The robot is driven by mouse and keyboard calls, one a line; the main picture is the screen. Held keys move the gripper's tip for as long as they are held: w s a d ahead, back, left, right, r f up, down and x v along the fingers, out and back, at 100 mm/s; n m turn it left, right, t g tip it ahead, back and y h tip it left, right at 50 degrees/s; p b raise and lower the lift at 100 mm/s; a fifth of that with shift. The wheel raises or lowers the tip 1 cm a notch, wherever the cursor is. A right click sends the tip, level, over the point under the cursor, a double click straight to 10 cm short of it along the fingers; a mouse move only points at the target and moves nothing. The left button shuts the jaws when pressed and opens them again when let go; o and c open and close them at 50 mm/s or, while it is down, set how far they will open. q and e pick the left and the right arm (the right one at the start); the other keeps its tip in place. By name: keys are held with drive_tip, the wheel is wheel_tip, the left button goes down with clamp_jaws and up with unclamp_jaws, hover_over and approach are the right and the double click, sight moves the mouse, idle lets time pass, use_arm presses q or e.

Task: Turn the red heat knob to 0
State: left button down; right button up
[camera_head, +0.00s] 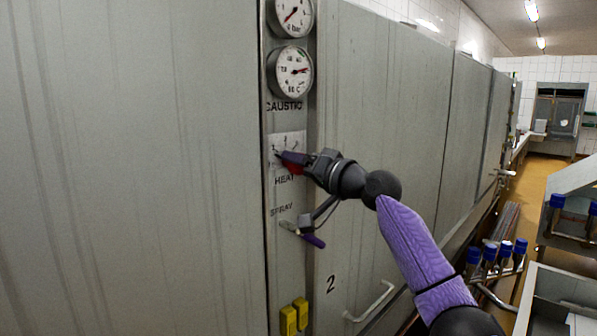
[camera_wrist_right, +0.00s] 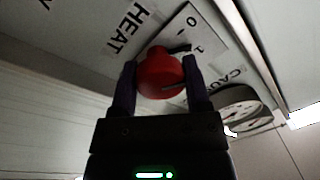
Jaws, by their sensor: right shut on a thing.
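The red heat knob (camera_head: 294,169) sits on the grey panel above the word HEAT, mostly hidden by my right gripper (camera_head: 287,158). In the right wrist view the round red knob (camera_wrist_right: 160,78) is between the two dark purple fingers of my right gripper (camera_wrist_right: 160,72), which is shut on it. The white scale plate (camera_wrist_right: 203,38) behind it shows a 0 and a 1. A dark bar at the knob's edge lies near the 1, but I cannot tell its exact setting. My left gripper is not in view.
Two round gauges (camera_head: 290,72) are above the knob. Below it, by the word SPRAY, is a grey and purple lever-like part (camera_head: 312,240), close under my right wrist. Yellow switches (camera_head: 288,321) are lower down. Cabinet doors (camera_head: 390,120) flank the panel.

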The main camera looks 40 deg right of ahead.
drive_tip(key=n, duration=0.3)
drive_tip(key=shift+n+b, duration=0.3)
drive_tip(key=shift+n+y, duration=0.3)
drive_tip(key=shift+n, duration=1.3)
drive_tip(key=o, duration=1.3)
drive_tip(key=shift+s, duration=0.1)
